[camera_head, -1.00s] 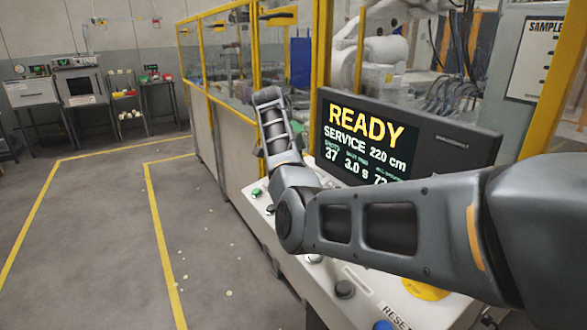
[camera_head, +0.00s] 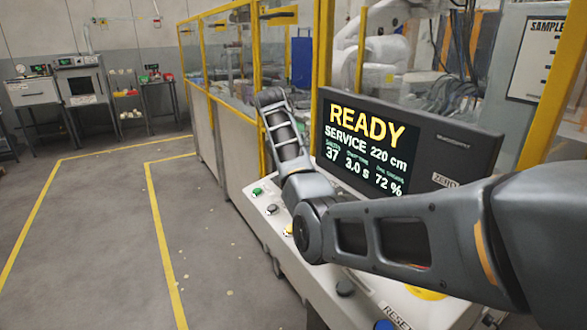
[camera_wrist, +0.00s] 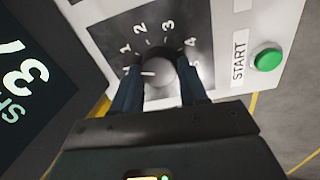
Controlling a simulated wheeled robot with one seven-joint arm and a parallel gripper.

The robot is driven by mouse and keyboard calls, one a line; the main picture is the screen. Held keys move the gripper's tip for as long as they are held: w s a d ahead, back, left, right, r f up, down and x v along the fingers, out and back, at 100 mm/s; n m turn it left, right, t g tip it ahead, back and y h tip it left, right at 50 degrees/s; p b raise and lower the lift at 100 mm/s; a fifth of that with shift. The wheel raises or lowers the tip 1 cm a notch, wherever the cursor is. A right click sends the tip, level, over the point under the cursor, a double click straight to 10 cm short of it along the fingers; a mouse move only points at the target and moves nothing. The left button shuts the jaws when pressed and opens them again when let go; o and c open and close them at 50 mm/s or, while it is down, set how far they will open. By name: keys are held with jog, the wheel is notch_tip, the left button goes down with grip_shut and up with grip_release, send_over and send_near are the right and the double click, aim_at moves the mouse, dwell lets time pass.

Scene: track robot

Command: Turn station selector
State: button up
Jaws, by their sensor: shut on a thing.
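The selector (camera_wrist: 160,76) is a round grey knob on a dark square dial plate in the wrist view. White numbers ring it; 1, 2, 3 and 4 can be made out, and one more mark lower left is hard to read. A short white line on the knob points left, roughly toward that lowest left mark. My gripper (camera_wrist: 160,90) has one dark finger on each side of the knob and is shut on it. In the head view my arm hides the gripper and the knob.
A green START button (camera_wrist: 267,60) sits right of the dial plate. The display (camera_head: 365,150) reads READY, SERVICE, 37, 3.0 s, 72 %. The sloped console (camera_head: 262,222) carries more buttons, including a blue RESET button (camera_head: 384,325). Open floor lies to the left.

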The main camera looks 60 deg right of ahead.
jog(key=shift+n, duration=1.6)
jog(key=shift+a, duration=0.1)
jog(key=o, duration=1.1)
jog(key=shift+c, duration=0.2)
jog(key=shift+r, duration=0.1)
jog(key=s+v, duration=0.1)
jog(key=v, duration=0.6)
jog(key=shift+w+r, duration=0.3)
jog(key=shift+w, duration=0.15)
jog(key=shift+a, duration=0.1)
